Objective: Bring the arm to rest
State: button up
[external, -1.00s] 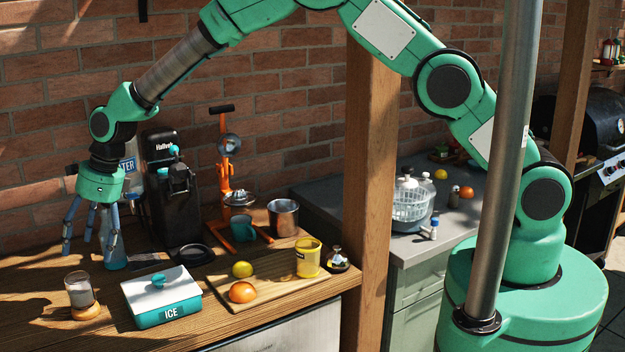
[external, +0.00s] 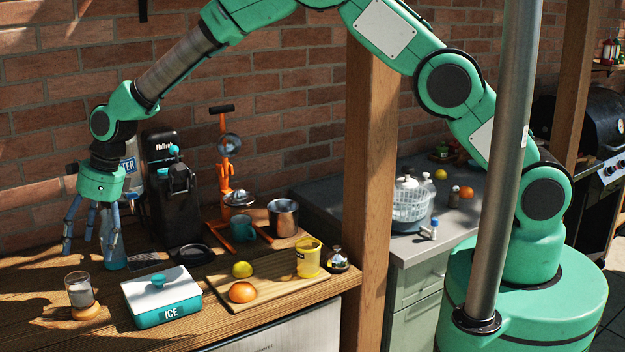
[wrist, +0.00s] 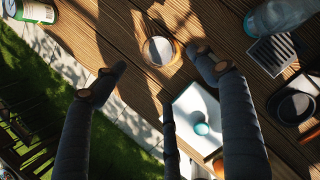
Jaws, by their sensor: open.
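My gripper (external: 92,244) hangs at the far left of the external view, fingers pointing down above the wooden table (external: 40,262). Its fingers are spread, and nothing is held between them. In the wrist view my gripper (wrist: 158,72) also shows its dark fingers apart over the table. My arm arches from the green base at the right across to the left. A small glass with pale contents (external: 79,289) stands on a round wooden coaster, in front of the gripper. It also shows in the wrist view (wrist: 158,50), apart from the fingers.
The white and teal ICE box (external: 160,301) is right of the glass. A black dispenser (external: 172,205) and a water bottle (external: 131,168) stand behind. A board (external: 278,290) holds an orange, a lemon and a yellow cup. A wooden post (external: 368,180) rises beside the table's right end.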

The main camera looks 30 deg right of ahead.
jog(key=s+d+r+n+b, duration=0.1)
jog(key=d+r+n+b, duration=0.2)
jog(key=d, duration=0.8)
jog(key=s+d+r+n+h+b, duration=0.1)
jog(key=d+r+n+b, duration=0.15)
jog(key=d, duration=0.95)
jog(key=s+d+r+n+b, duration=0.1)
jog(key=d+r+n+b, duration=0.25)
jog(key=d, duration=0.75)
jog(key=s+d+f+n+h+b, duration=0.1)
jog(key=s+d+f+n+b, duration=0.15)
jog(key=s+d, duration=0.65)
jog(key=s+d+f+n+b, duration=0.2)
jog(key=s+d+n, duration=0.2)
jog(key=s+d, duration=0.5)
jog(key=s+d+f+n+h+b, duration=0.1)
jog(key=s+d+f+n+b, duration=0.4)
jog(key=d, duration=0.7)
jog(key=s+d+r+t+p, duration=0.1)
jog(key=d+r+t+p, duration=0.1)
jog(key=r, duration=0.8)
jog(key=d+r+t+h+p, duration=0.1)
jog(key=d+r+p, duration=0.4)
jog(key=r, duration=0.5)
jog(key=shift+s+d+t, duration=0.4)
jog(key=shift+d+t, duration=0.5)
jog(key=shift+d, duration=0.35)
